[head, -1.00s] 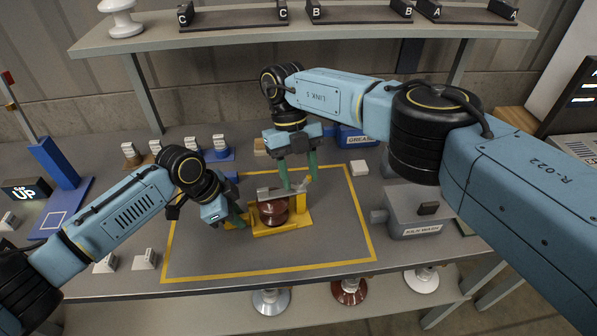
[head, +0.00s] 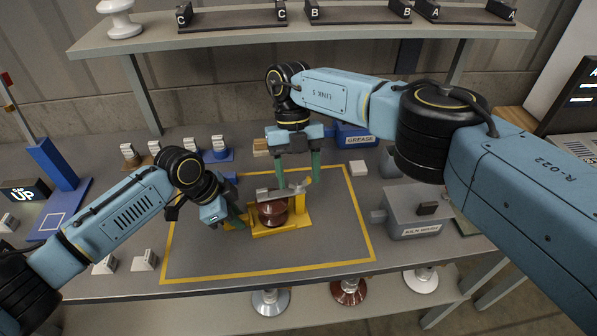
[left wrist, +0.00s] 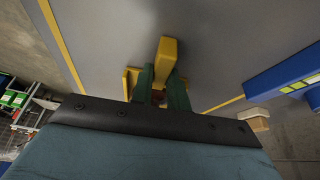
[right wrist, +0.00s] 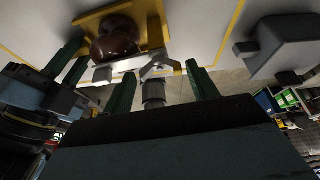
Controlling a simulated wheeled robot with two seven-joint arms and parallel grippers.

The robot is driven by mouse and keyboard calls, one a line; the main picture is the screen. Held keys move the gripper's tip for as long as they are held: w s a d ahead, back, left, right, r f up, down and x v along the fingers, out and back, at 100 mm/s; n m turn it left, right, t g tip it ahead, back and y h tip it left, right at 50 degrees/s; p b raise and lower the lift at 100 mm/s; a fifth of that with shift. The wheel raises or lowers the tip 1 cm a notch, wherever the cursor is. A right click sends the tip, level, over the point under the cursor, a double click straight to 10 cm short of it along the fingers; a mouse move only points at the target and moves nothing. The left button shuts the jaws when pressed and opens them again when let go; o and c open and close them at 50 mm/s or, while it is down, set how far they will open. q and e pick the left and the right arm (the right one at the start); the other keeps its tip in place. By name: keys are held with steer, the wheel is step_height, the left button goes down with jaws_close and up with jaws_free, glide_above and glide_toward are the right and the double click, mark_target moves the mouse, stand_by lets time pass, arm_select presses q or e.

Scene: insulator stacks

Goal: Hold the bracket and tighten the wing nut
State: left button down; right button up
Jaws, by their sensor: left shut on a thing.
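The yellow bracket (head: 290,227) stands on the bench inside a yellow outline, with a brown insulator (head: 272,213) in it and a grey metal bar across the top. My left gripper (head: 238,219) is shut on the bracket's left end; the left wrist view shows the yellow end (left wrist: 166,52) between its fingers. The wing nut (right wrist: 157,68) seems to be the light metal winged piece above a threaded grey part (right wrist: 153,94) in the right wrist view. My right gripper (head: 299,186) is open, with its fingers apart on either side of the nut and not visibly touching it.
A grey kiln wash box (head: 412,212) stands to the right and a blue grease box (head: 356,138) behind. Small blocks with white labels stand at the back left. A shelf (head: 345,14) runs above. The mat's front part is clear.

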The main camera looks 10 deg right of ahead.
steer(key=shift+o, duration=0.9)
step_height(320, 180, up, 10)
arm_select(q)
steer(key=c, duration=1.3)
jaws_free()
